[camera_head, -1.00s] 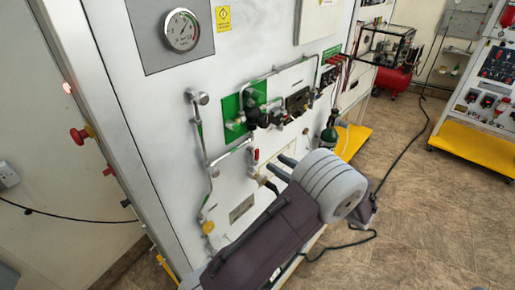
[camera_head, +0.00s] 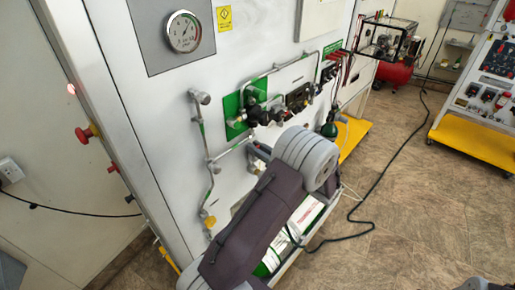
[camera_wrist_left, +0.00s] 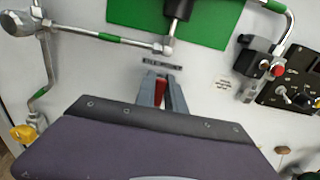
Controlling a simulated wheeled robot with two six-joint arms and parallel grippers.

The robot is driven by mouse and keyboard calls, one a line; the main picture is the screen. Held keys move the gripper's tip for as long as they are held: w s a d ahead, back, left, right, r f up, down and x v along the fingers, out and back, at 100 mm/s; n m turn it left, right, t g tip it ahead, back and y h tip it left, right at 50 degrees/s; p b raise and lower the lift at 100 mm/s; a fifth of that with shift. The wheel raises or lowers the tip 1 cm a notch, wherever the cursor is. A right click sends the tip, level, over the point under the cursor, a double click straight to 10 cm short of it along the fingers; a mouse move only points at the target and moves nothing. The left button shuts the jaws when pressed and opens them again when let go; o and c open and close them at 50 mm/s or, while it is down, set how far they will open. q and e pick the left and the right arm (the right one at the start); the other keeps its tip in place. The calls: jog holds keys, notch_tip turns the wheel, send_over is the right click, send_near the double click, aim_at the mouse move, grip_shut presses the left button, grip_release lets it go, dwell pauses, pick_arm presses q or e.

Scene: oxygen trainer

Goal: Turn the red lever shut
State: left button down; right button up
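The red lever (camera_wrist_left: 161,91) shows in the left wrist view, small and upright, just below a dark label strip on the white panel. My left gripper (camera_wrist_left: 161,88) has one grey finger on each side of it. The fingers look apart, with the lever between them; I cannot tell whether either touches it. In the head view my left gripper (camera_head: 255,156) reaches the panel below the green plate, and its wrist and fingers hide the lever. My right gripper is not in view.
A green plate (camera_head: 233,129) with black valve fittings sits above the gripper. Metal pipes (camera_head: 202,131) run down the panel to a yellow knob (camera_wrist_left: 24,134). A pressure gauge (camera_head: 183,32) is higher up. Open floor (camera_head: 400,220) lies to the right.

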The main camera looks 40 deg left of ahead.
pick_arm(q)
jog(key=shift+w+r+m+p, duration=0.25)
jog(key=shift+m+p, duration=0.35)
jog(key=shift+p, duration=0.35)
jog(key=w+f+m+p, duration=0.4)
jog(key=f+m+p, duration=0.1)
jog(key=m, duration=1.1)
jog(key=shift+d+m+p, duration=0.2)
jog(key=shift+m+p, duration=0.2)
jog(key=shift+p, duration=0.3)
jog(key=shift+f, duration=0.1)
jog(key=c, duration=1.4)
grip_release()
jog(key=shift+w, duration=0.1)
